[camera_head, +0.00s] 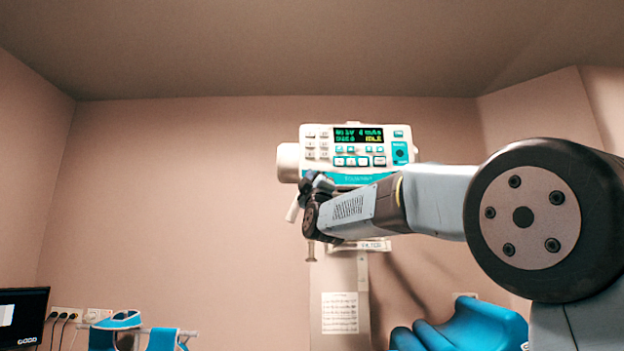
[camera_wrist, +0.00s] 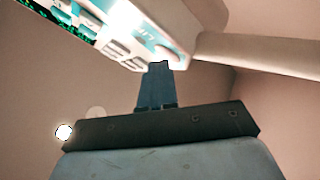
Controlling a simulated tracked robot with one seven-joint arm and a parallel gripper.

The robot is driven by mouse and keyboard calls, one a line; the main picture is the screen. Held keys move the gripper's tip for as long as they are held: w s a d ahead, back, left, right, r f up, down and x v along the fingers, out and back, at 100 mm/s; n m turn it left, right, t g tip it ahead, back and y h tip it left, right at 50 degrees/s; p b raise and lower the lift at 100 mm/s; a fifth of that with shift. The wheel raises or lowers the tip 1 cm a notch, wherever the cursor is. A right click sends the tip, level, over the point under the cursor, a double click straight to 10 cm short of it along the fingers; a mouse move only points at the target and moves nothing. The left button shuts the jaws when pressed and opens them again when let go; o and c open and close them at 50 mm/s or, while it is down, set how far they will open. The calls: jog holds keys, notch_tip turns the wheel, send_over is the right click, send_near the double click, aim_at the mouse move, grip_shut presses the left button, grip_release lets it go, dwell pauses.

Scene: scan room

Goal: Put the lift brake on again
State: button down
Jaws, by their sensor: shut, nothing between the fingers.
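A white control unit with a teal-trimmed panel (camera_head: 340,147) stands on a pale column at the back wall. Its underside and front edge fill the top of the wrist view (camera_wrist: 183,22), with grey buttons (camera_wrist: 122,52) and a teal area bearing partly readable lettering like "LIF". My gripper (camera_wrist: 161,66) is shut and empty, its fingertips at the panel's lower edge beside that teal area; I cannot tell whether they touch. In the head view my wrist (camera_head: 316,195) covers the unit's lower left. I cannot make out the brake's state.
A pale bar (camera_wrist: 262,54) extends right from the unit in the wrist view. A blue padded seat (camera_head: 470,325) is at lower right, a monitor (camera_head: 22,316) and blue straps (camera_head: 120,320) at lower left. The wall left of the unit is clear.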

jog(key=shift+s, duration=0.8)
jog(key=s, duration=0.5)
dwell(0.6)
dwell(0.7)
